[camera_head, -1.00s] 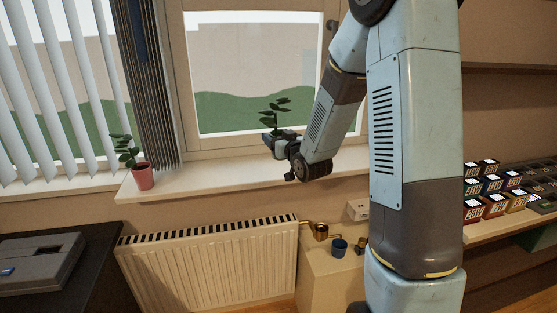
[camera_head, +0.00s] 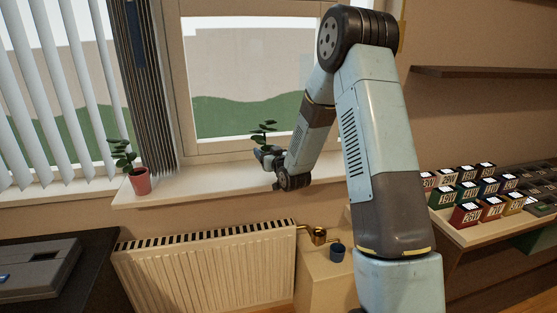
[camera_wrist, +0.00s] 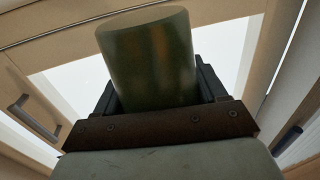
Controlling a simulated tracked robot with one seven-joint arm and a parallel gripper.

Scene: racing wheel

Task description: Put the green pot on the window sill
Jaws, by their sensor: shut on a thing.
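The green pot (camera_wrist: 148,62) fills the middle of the wrist view, between the jaws of my gripper (camera_wrist: 155,95), which is shut on it. In the head view my gripper (camera_head: 268,153) is at the window, over or in front of the sill, and the plant's dark leaves (camera_head: 263,132) stand upright above it. The pot itself is mostly hidden there by the gripper. The window sill (camera_head: 215,180) is a pale ledge under the window. I cannot tell whether the pot touches it.
A red pot with a plant (camera_head: 140,181) stands at the sill's left part. The sill between it and my gripper is clear. A radiator (camera_head: 205,268) is below. A brass can (camera_head: 318,236) and a blue cup (camera_head: 337,252) sit on a cabinet. Shelves with small boxes (camera_head: 465,214) are right.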

